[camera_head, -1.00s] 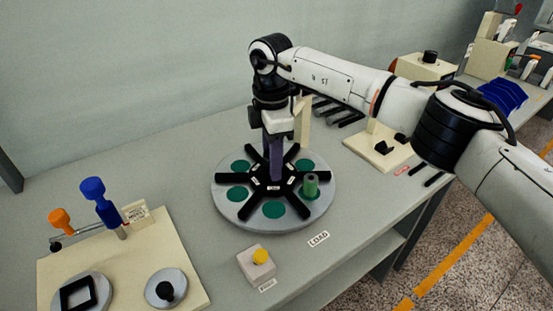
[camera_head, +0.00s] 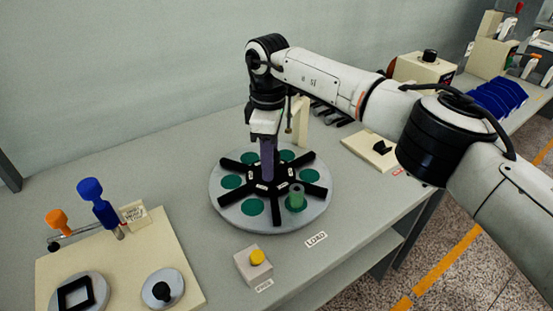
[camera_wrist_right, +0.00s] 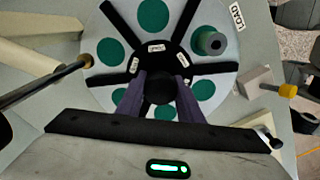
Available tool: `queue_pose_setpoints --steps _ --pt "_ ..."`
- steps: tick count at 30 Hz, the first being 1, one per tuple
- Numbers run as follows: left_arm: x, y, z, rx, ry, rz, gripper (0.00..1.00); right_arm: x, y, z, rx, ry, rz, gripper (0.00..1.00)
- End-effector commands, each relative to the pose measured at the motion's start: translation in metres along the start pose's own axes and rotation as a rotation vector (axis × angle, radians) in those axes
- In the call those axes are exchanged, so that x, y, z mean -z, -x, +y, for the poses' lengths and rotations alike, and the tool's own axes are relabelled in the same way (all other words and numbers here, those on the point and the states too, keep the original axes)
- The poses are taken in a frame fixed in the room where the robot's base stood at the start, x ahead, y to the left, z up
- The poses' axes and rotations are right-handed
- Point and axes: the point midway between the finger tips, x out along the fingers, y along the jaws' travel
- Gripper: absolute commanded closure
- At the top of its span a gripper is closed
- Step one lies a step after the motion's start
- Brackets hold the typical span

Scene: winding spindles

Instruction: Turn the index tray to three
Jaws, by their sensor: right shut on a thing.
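The index tray (camera_head: 230,212) is a round grey disc on the bench with black spokes and green round spots between them. It also shows in the right wrist view (camera_wrist_right: 222,20). A green hollow cylinder (camera_head: 297,195) stands on one spot, on the side toward the LOAD label (camera_head: 316,239); it also shows in the right wrist view (camera_wrist_right: 212,41). My right gripper (camera_head: 266,177) points down over the tray's centre, shut on the dark central hub (camera_wrist_right: 160,88) between its purple fingers. The numbers on the spoke labels are too small to read. My left gripper is out of view.
A small box with a yellow button (camera_head: 258,257) stands in front of the tray. A cream board (camera_head: 125,268) with blue and orange handles is at the left. A cream post (camera_head: 301,120) stands close behind the tray. A cream plate (camera_head: 370,151) lies to the right.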

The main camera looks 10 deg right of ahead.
Motion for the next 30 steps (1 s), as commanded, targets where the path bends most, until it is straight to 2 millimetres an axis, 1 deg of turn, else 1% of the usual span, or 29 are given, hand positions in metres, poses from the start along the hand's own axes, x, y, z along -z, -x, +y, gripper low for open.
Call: queue_pose_setpoints --steps 1,9,22,23,24,26,30 --pt "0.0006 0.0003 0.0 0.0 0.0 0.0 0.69 0.0008 0.0025 0.0014 -0.005 -0.008 -0.001 1.0" --pt "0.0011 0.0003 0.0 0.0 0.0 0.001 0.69 0.0049 0.0024 0.0005 -0.006 -0.033 -0.001 1.0" --pt "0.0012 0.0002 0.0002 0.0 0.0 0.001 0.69 0.0053 0.0024 0.0004 -0.006 -0.036 0.0 1.0" --pt "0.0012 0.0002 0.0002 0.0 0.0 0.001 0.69 0.0053 0.0024 0.0004 -0.006 -0.036 0.0 0.64" --pt "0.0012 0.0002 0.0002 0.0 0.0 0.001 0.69 0.0053 0.0022 0.0004 -0.005 -0.036 0.0 0.57" --pt "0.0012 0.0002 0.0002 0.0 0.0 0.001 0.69 0.0054 0.0019 0.0001 -0.004 -0.036 0.0 0.48" --pt "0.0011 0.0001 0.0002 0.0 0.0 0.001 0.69 0.0055 0.0011 -0.0005 -0.003 -0.035 0.0 0.48"
